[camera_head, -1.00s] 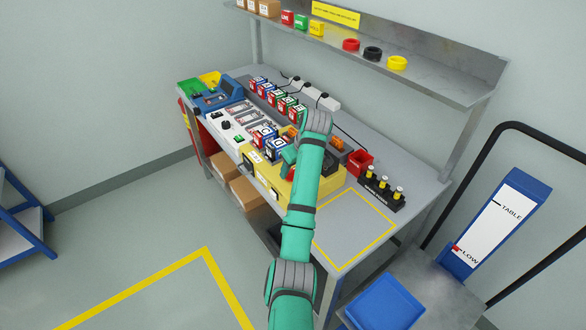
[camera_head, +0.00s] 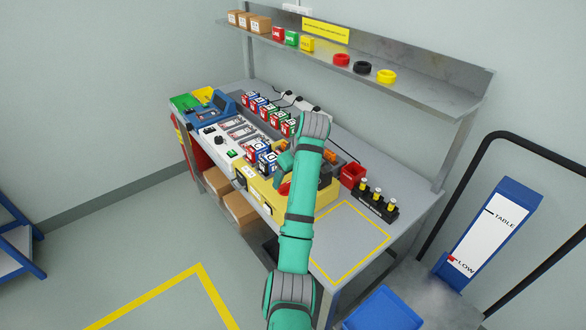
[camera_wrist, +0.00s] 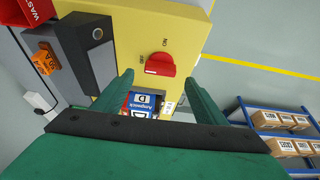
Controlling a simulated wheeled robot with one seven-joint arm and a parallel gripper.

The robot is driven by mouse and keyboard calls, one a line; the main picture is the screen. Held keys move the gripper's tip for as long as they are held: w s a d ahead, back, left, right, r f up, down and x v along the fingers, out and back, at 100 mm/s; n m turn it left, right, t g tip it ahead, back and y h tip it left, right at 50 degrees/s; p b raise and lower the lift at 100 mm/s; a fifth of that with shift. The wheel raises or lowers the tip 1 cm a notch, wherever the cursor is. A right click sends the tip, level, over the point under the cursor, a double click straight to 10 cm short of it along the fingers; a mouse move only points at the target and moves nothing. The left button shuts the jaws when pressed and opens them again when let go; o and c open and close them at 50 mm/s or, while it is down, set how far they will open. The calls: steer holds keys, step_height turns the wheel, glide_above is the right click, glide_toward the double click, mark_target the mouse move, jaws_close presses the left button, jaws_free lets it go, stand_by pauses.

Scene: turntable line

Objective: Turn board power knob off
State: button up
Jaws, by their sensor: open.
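The red power knob (camera_wrist: 160,66) sits on the yellow board (camera_wrist: 198,25) in the wrist view. ON and OFF labels stand beside it. The yellow board also shows in the head view (camera_head: 257,190), partly covered by my arm. My gripper (camera_wrist: 158,82) is open, with one green finger on each side of the picture's middle. The knob appears just past the fingertips, within the gap between them, and nothing is held. I cannot tell whether a finger touches the knob. In the head view, my forearm hides most of the board's knob side.
A blue-and-white labelled box (camera_wrist: 142,104) shows between the fingers. A red bin (camera_head: 353,174) and a black holder (camera_head: 375,206) stand on the bench. The yellow-outlined area (camera_head: 345,243) is clear.

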steer(key=v, duration=0.6)
steer(key=shift+r, duration=0.25)
steer(key=shift+s+d, duration=0.1)
steer(key=shift+d, duration=0.1)
stand_by(0.4)
